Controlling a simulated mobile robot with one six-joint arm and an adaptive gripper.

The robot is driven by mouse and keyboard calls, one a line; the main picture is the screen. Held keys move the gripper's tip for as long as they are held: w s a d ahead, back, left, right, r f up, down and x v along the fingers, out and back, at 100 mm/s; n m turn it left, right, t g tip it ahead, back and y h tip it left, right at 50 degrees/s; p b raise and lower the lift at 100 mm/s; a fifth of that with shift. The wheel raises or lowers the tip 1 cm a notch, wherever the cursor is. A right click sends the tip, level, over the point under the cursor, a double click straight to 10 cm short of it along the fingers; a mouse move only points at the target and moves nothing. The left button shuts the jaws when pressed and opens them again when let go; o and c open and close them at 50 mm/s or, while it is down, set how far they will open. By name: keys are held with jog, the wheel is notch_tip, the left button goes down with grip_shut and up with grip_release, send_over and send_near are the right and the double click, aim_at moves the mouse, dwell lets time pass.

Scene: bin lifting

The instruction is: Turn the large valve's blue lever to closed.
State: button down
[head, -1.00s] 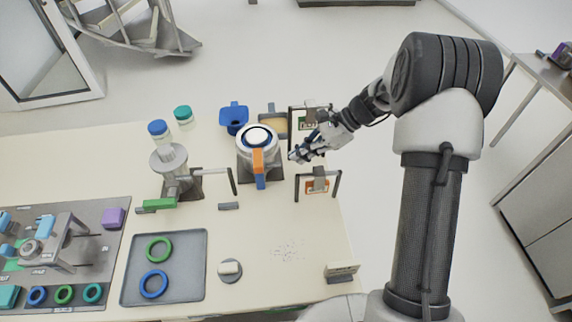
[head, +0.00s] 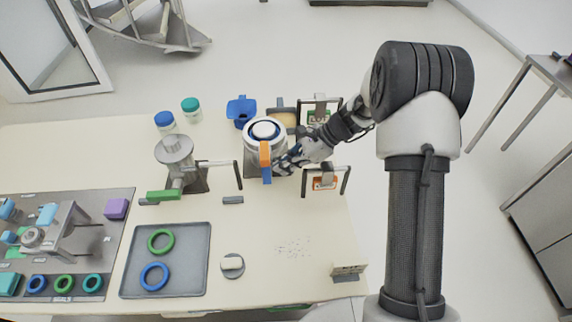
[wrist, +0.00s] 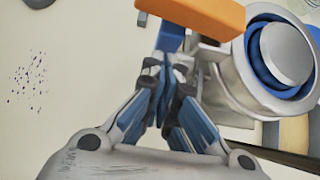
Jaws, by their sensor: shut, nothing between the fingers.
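The large valve (head: 256,162) is a pale metal cylinder with a blue ring on top, standing toward the back of the bench. Its lever has an orange arm (head: 265,152) and a blue end (head: 267,176) pointing to the bench front. In the wrist view the orange arm (wrist: 207,14) crosses the top, with the blue end (wrist: 170,37) below it. My gripper (head: 279,167) is shut and empty, just right of the blue end. In the wrist view its fingertips (wrist: 165,66) are close to the blue end; I cannot tell whether they touch.
A smaller valve with a green lever (head: 163,196) stands to the left. A grey tray (head: 185,284) with green and blue rings lies in front. A framed stand with an orange panel (head: 325,183) is close at the gripper's right.

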jog(key=a+r+h+p, duration=0.1)
jog(key=p, duration=0.2)
jog(key=shift+a+r+h+p, duration=0.1)
jog(key=shift+a+h+p, duration=0.2)
jog(key=shift+a+p, duration=0.1)
jog(key=p+v, duration=0.6)
jog(key=v, duration=0.4)
jog(key=shift+a+r+p, duration=0.15)
jog(key=shift+a+p, duration=0.1)
jog(key=shift+p, duration=0.15)
